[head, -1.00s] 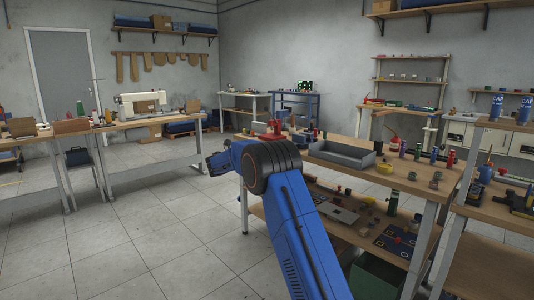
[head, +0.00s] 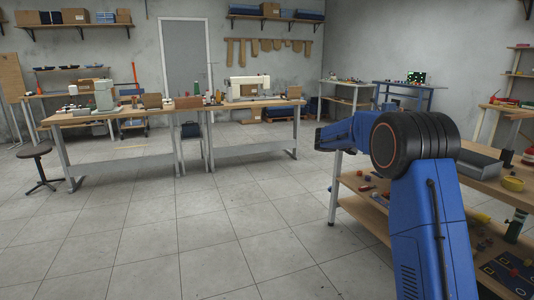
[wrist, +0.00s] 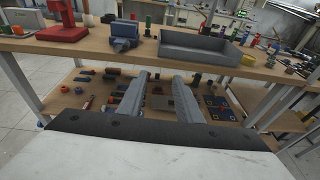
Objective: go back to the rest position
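My gripper (wrist: 162,88) shows in the wrist view as two grey fingers spread apart with nothing between them. It is open and points at the two-level workbench (wrist: 68,46), with the lower shelf and its small parts seen beyond the fingers. In the head view my blue arm rises at the right and bends to the left at a black joint, in front of that workbench. The gripper's fingers cannot be made out in the head view.
The workbench top holds a grey tray (wrist: 200,47), a blue vise-like device (wrist: 125,36) and a red device (wrist: 66,26). In the head view, tables with a white sewing machine (head: 248,88) stand at the back, with a stool (head: 35,151) at left. The tiled floor between is clear.

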